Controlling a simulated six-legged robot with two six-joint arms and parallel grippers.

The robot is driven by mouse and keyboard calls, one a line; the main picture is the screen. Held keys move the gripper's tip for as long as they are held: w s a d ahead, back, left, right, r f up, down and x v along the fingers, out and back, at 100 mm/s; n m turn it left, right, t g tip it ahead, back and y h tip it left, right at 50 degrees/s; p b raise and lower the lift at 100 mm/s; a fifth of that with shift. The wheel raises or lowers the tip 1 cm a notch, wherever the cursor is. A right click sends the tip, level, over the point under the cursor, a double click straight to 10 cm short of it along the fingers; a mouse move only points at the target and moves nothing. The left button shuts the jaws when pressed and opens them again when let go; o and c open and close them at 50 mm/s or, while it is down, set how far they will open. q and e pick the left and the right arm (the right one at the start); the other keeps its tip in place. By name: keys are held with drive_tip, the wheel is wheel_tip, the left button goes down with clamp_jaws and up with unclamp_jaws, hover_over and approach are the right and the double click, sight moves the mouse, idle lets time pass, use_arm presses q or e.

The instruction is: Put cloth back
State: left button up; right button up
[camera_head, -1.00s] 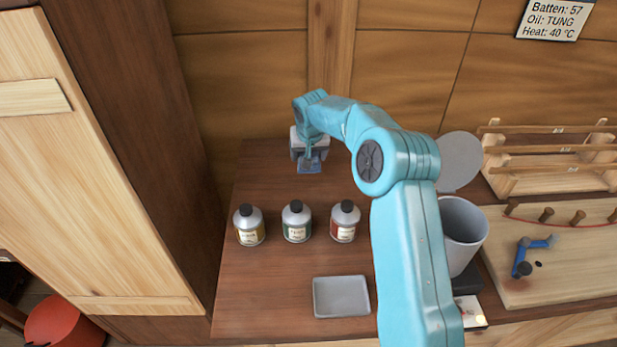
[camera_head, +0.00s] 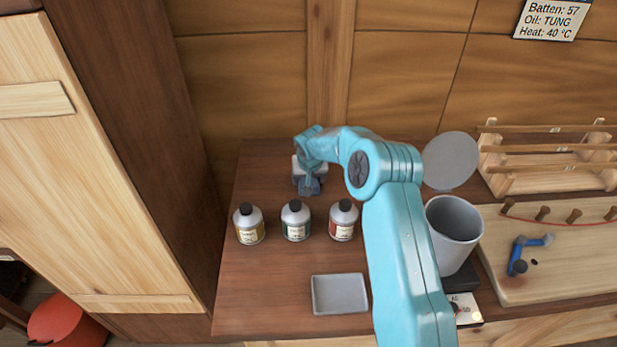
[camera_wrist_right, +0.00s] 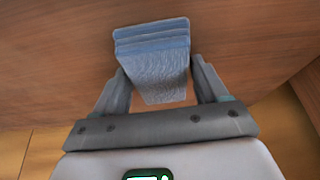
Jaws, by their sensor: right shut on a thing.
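The blue folded cloth (camera_wrist_right: 155,60) is between the fingers of my right gripper (camera_wrist_right: 160,92) in the right wrist view. The fingers are shut on it. In the head view my right gripper (camera_head: 309,186) is at the back of the wooden bench, behind the bottles, with a bit of the blue cloth (camera_head: 309,187) showing under it. I cannot tell whether the cloth touches the bench. My left gripper is not in view.
Three bottles, yellow-labelled (camera_head: 249,224), green-labelled (camera_head: 296,221) and red-labelled (camera_head: 344,220), stand in front of the gripper. A grey tray (camera_head: 340,294) lies nearer. A grey pot (camera_head: 453,235) with its lid (camera_head: 451,160) open, a rack (camera_head: 550,157) and a pegged board (camera_head: 560,265) are right.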

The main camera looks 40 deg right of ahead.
drive_tip(key=o, duration=0.7)
drive_tip(key=shift+f, duration=0.1)
drive_tip(key=o, duration=0.3)
drive_tip(key=shift+w, duration=0.15)
drive_tip(key=shift+r+p, duration=0.35)
drive_tip(key=shift+r, duration=0.05)
drive_tip(key=shift+b+v, duration=1.1)
drive_tip(key=shift+v, duration=4.7)
